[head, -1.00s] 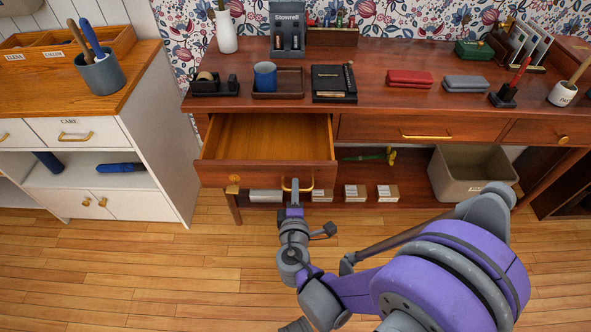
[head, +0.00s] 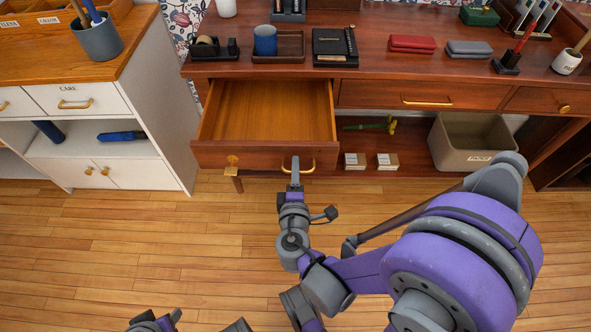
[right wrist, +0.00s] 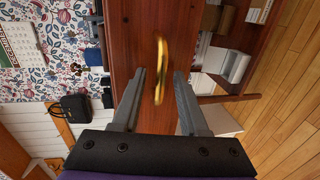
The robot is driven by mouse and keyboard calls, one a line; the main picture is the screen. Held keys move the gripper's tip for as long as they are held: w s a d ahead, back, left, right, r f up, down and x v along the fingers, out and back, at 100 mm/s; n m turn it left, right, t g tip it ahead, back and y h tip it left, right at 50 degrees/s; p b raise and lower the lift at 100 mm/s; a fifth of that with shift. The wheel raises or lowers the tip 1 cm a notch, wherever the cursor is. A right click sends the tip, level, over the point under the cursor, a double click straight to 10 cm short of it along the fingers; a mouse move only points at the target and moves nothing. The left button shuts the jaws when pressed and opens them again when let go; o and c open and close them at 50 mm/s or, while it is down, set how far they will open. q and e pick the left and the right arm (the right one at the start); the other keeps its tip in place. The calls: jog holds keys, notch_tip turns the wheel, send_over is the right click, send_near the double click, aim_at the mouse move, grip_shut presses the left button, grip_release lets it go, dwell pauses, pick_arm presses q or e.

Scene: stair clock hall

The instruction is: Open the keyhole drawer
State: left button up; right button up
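The keyhole drawer (head: 252,159) is the wooden drawer at the left of the desk, with a brass keyhole plate (head: 232,163) on its front. It is pulled well out, and its inside looks empty. My right gripper (head: 295,167) is at its brass handle (head: 299,171). In the right wrist view, the handle (right wrist: 160,65) lies between the fingers of my right gripper (right wrist: 160,73), which are apart with visible gaps on both sides. At the bottom left of the head view, grey and purple parts of my left arm show, and its fingers are not clear.
The desk top (head: 370,75) holds a blue cup (head: 265,40) and a black notebook (head: 334,47). A beige bin (head: 470,144) and small boxes (head: 387,161) stand on the lower shelf. A white cabinet (head: 150,110) stands left of the drawer. The floor in front is clear.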

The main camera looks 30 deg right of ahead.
jog(key=p+v, duration=0.1)
jog(key=v, duration=1)
jog(key=shift+p, duration=0.3)
